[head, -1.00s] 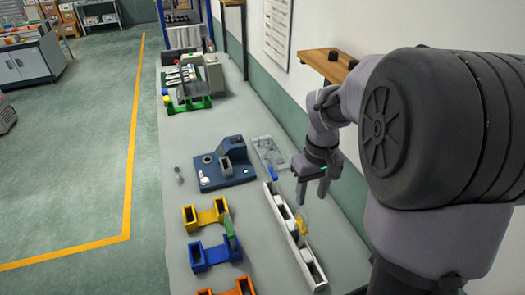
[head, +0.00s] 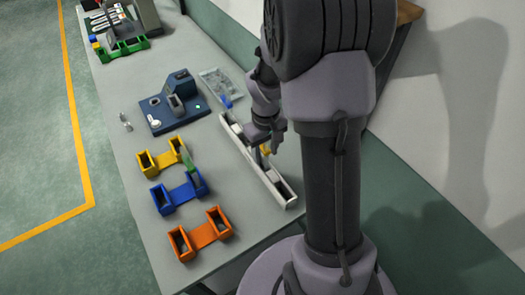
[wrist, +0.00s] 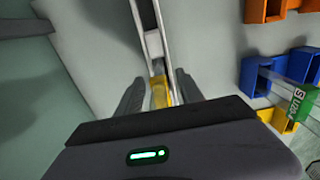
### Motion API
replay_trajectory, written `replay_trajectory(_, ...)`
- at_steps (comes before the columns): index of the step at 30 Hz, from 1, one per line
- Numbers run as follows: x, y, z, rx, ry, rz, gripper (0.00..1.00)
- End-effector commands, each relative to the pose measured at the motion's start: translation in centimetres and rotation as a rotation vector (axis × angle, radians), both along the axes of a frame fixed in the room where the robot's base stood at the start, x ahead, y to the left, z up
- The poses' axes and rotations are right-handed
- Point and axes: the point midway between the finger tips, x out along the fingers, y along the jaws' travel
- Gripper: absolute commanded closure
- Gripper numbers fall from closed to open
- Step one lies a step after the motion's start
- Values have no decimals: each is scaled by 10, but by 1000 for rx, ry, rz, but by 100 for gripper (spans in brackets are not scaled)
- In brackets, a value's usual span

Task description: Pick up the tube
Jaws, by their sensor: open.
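A yellow tube (wrist: 160,92) stands in the long white rack (wrist: 150,40), between my gripper's fingers in the wrist view. In the head view only a bit of the yellow tube (head: 266,149) shows beside my gripper (head: 269,145), which is low over the rack (head: 249,160). My gripper (wrist: 158,86) is open, with one finger on each side of the tube. I cannot tell whether either finger touches it. A second, green-labelled clear tube (wrist: 290,90) lies across the blue and yellow holders; its green end (head: 188,160) shows in the head view.
Yellow (head: 147,163), blue (head: 163,201) and orange (head: 182,246) holders stand left of the rack. A dark blue device (head: 162,123) and a clear bag (head: 219,83) lie farther back. A green stand (head: 126,49) is at the far end. The wall is close on the right.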

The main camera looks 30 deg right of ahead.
Motion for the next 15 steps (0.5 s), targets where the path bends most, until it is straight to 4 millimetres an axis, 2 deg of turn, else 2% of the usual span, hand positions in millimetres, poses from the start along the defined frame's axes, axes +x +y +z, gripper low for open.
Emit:
replay_trajectory(2, 0, 0, 1, 0, 0, 0, 55)
replay_trajectory(9, 0, 0, 1, 0, 0, 0, 100)
replay_trajectory(15, 0, 0, 1, 0, 0, 0, 100)
